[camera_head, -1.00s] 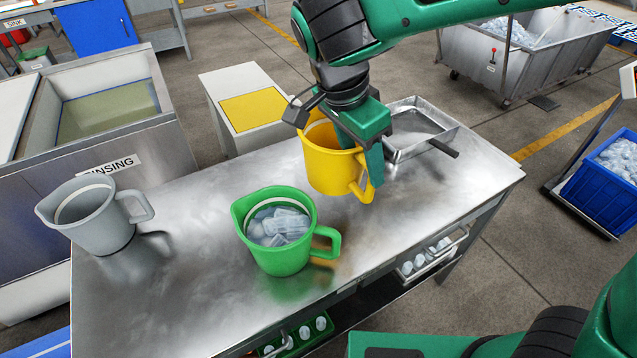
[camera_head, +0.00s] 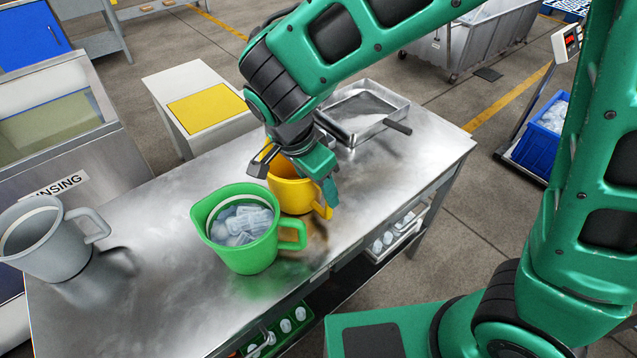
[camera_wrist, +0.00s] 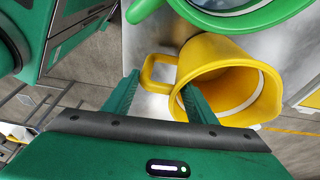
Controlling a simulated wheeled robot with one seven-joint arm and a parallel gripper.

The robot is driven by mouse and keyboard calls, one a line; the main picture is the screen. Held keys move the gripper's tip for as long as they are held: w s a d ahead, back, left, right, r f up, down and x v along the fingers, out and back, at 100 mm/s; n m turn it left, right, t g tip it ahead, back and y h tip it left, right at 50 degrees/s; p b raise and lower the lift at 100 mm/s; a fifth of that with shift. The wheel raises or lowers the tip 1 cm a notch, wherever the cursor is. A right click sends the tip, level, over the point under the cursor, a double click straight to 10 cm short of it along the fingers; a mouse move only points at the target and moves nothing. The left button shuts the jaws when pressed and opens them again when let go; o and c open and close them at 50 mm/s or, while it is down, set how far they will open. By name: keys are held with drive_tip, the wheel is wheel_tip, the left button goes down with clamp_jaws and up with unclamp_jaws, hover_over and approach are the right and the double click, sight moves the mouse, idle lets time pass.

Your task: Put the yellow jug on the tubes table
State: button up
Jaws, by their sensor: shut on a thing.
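The yellow jug (camera_head: 289,194) is upright at the steel table (camera_head: 150,310), behind and right of the green jug; whether its base touches the top is hard to tell. My gripper (camera_head: 300,180) is shut on it at the handle side, from above. In the wrist view, my gripper's fingers (camera_wrist: 158,95) straddle the handle and near wall of the yellow jug (camera_wrist: 235,70), one finger overlapping its opening. The jug's inside looks empty where visible. The far side of the grip is hidden.
The green jug (camera_head: 246,255) with clear ice tubes stands close to the yellow jug; its edge also shows in the wrist view (camera_wrist: 225,22). A grey jug (camera_head: 45,250) stands at left. A steel tray (camera_head: 365,133) lies at the back right.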

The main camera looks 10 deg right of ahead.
drive_tip(key=o, duration=1.4)
drive_tip(key=shift+f, duration=0.1)
drive_tip(key=v, duration=1.2)
